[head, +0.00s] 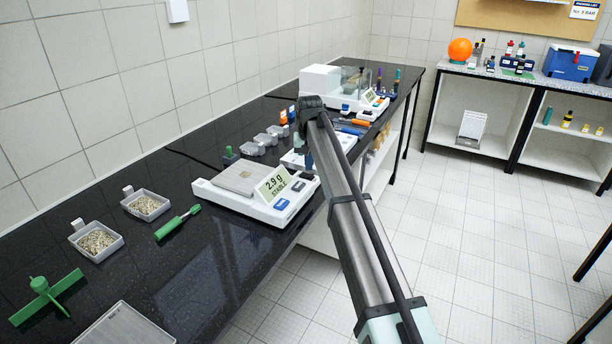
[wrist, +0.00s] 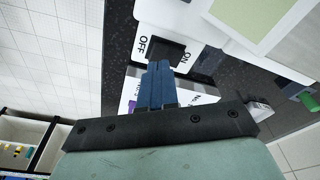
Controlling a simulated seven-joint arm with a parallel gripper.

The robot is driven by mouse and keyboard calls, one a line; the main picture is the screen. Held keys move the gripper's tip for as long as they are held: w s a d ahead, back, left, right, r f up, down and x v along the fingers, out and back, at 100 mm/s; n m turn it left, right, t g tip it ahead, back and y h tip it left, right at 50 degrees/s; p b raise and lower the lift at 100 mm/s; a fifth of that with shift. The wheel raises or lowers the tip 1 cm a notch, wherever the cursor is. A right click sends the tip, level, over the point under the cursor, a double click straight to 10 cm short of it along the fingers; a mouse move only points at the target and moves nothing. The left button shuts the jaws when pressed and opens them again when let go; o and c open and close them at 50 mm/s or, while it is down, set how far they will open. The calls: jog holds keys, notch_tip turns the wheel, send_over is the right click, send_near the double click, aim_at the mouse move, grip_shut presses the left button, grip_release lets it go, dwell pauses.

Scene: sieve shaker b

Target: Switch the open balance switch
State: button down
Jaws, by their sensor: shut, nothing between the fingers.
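The open balance (head: 228,197) is white with a grey pan and stands on the black bench in the head view. Its display (head: 273,184) reads 2.9 g, STABLE. In the wrist view, the balance switch (wrist: 167,49) is a black rocker on a white plate, with OFF on its left and ON on its right. My gripper (wrist: 159,66) is shut and empty, its blue fingertips at the rocker's near edge; I cannot tell whether they touch it. In the head view my gripper (head: 308,161) shows partly behind my arm, beside the balance's right end. The switch is hidden there.
A second balance (head: 348,100) with a clear shield stands farther back. Small grey containers (head: 254,149) stand behind the open balance. A green-handled brush (head: 178,222) and trays of grains (head: 96,240) lie at left. The floor at right is clear.

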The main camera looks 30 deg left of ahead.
aim_at(309, 176)
jog(key=shift+f, duration=1.1)
dwell(0.8)
jog(key=shift+r, duration=0.2)
notch_tip(309, 176, up, 7)
jog(key=shift+f, duration=0.15)
dwell(0.8)
